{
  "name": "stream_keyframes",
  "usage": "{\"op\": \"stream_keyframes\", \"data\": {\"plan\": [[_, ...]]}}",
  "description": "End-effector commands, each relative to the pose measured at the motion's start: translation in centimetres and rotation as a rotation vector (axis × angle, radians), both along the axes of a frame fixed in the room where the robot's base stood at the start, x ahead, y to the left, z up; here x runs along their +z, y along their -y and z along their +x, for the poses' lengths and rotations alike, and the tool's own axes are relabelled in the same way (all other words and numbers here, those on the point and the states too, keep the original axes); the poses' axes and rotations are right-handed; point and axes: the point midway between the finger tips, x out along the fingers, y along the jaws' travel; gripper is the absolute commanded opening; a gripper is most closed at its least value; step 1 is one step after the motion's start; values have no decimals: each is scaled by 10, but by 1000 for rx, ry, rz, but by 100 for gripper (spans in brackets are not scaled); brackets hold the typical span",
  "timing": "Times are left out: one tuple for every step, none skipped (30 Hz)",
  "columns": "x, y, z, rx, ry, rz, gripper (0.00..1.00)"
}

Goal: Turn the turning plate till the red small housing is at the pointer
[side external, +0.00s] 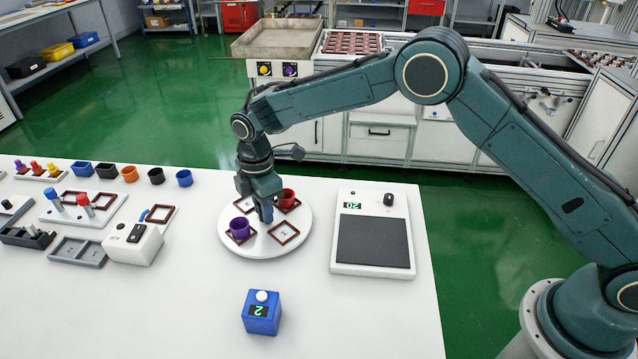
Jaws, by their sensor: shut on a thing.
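The round white turning plate (262,248) lies on the white table. It has several dark red square frames on it. The red small housing (289,195) stands in a frame at the plate's back right. A purple housing (240,228) stands in a frame at the front left. The front right frame (283,233) is empty. My gripper (266,217) points down at the plate's middle, between the two housings. It is shut there, on what seems to be a part of the turning plate hidden by the fingers. I cannot make out the pointer.
A white device with a dark pad (373,243) stands right of the plate. A blue box with a white button (262,313) stands in front. A white switch box (133,244) and several fixtures are at left. Several small housings (130,174) line the table's back edge.

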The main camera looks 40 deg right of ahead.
Motion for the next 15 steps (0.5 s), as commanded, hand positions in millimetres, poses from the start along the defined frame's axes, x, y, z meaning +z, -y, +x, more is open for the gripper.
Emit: {"op": "stream_keyframes", "data": {"plan": [[1,-1,0,27,3,3,0],[1,-1,0,42,3,3,0],[1,-1,0,62,3,3,0],[1,-1,0,78,3,3,0],[1,-1,0,92,3,3,0],[1,-1,0,113,3,3,0],[1,-1,0,127,4,3,0],[1,-1,0,143,4,3,0],[1,-1,0,162,4,3,0],[1,-1,0,178,4,3,0],[2,-1,0,192,4,3,0],[2,-1,0,213,4,4,0],[2,-1,0,228,4,4,0],[2,-1,0,243,4,4,0],[2,-1,0,263,4,4,0]]}}
